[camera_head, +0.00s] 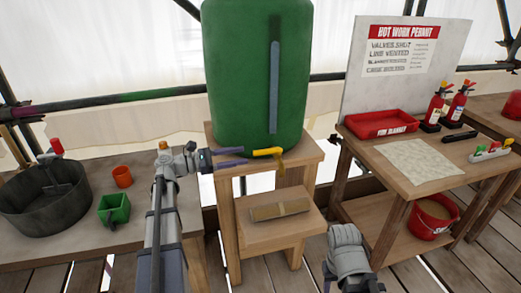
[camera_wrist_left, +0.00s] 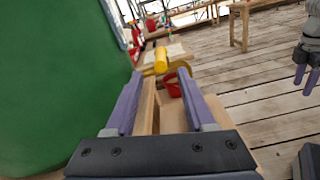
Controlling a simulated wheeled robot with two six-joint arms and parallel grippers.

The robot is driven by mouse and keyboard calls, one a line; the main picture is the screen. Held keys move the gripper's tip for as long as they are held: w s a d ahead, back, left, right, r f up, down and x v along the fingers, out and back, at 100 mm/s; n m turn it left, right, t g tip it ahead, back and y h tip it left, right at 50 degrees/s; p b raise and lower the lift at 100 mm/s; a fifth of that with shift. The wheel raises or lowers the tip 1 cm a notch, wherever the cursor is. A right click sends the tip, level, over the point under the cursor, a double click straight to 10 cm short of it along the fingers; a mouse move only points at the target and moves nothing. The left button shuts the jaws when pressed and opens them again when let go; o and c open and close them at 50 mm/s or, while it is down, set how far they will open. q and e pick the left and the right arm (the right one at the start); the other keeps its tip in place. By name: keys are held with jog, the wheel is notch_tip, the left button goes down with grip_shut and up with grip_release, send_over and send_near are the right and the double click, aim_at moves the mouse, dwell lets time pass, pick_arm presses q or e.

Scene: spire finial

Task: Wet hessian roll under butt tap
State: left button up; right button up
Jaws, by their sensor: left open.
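The green water butt (camera_head: 257,75) stands on a wooden stand, with a yellow tap (camera_head: 266,152) low on its front. The tap also shows in the left wrist view (camera_wrist_left: 161,60), beyond my fingertips. My left gripper (camera_head: 246,155) is open, its purple fingers pointing at the tap, with nothing seen between them. The tan hessian roll (camera_head: 279,210) lies on the stand's lower shelf, below the tap. My right gripper (camera_wrist_left: 306,76) hangs at the right of the left wrist view, its two purple fingers slightly apart and empty.
A dark tub (camera_head: 45,205), a green scoop (camera_head: 114,210) and an orange cup (camera_head: 122,176) stand on the left bench. On the right table are a red tray (camera_head: 381,124), a pale cloth (camera_head: 417,163) and fire extinguishers (camera_head: 437,106). A red bucket (camera_head: 432,217) is below.

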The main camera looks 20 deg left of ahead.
aim_at(275, 150)
pick_arm(q)
jog(key=x, duration=0.7)
jog(key=shift+w+d, duration=0.2)
jog(key=shift+d, duration=0.1)
grip_shut()
dwell(1.2)
